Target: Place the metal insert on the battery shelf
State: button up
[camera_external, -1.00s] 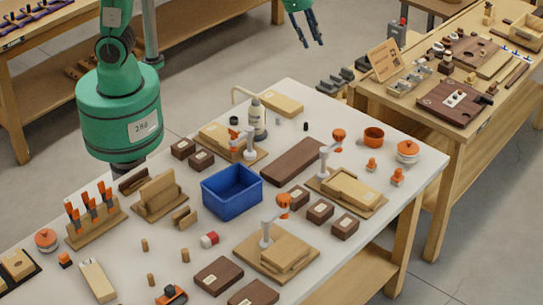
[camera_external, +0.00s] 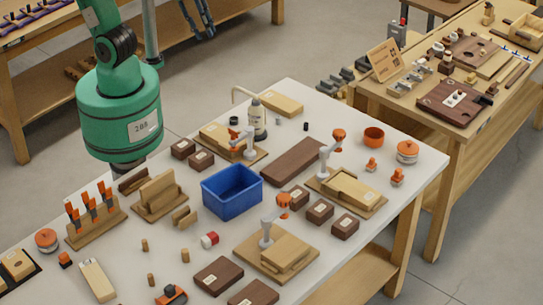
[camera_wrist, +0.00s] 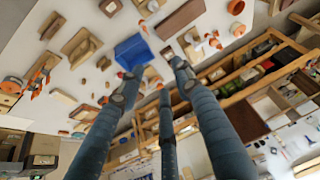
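My gripper (camera_external: 203,33) is at the top of the external view, beyond the far edge of the white bench and away from the objects on it. In the wrist view its long blue-grey fingers (camera_wrist: 157,78) are spread, with nothing between them. A small grey cylinder (camera_external: 278,121) stands near the bench's far edge, with a small dark cylinder (camera_external: 306,125) to its right. I cannot tell whether either is the metal insert. No battery shelf can be clearly identified.
The white bench (camera_external: 350,145) carries a blue bin (camera_external: 232,193), orange-handled clamps on wooden boards, dark blocks and a grey bottle (camera_external: 256,118). A wooden bench (camera_external: 460,140) with a sign (camera_external: 384,60) stands at right. Open floor lies behind the white bench.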

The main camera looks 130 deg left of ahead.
jog(key=s+d+f+m+h, duration=0.1)
jog(key=s+d+f, duration=0.1)
jog(key=s+d, duration=0.6)
jog(key=s, duration=0.4)
jog(key=shift+f+m, duration=0.15)
jog(key=shift+m, duration=0.25)
jog(key=shift+d, duration=0.1)
